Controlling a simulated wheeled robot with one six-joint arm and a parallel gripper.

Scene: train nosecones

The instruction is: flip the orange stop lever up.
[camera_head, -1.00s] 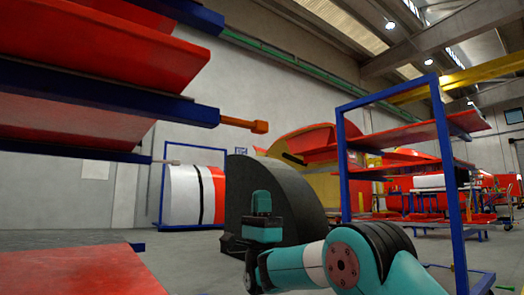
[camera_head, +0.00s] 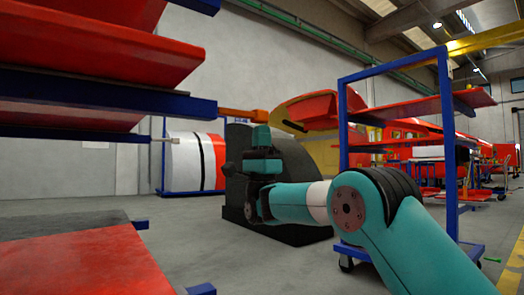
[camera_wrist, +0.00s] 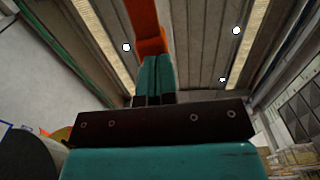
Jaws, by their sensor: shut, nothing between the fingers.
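The orange stop lever (camera_head: 243,115) sticks out from the end of a blue rack beam, nearly level with its tip slightly low. In the wrist view the orange lever (camera_wrist: 146,22) shows at the top, just past my fingertips. My gripper (camera_head: 261,127) points up with its fingers together and empty, right under the lever's tip. In the wrist view the shut fingers (camera_wrist: 156,60) overlap the lever's lower end. Whether they touch it I cannot tell.
The blue beam (camera_head: 110,92) carries red panels at left. A dark block (camera_head: 238,190) stands behind my arm. A blue rack on wheels (camera_head: 447,130) stands at right. Grey floor is clear at centre left.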

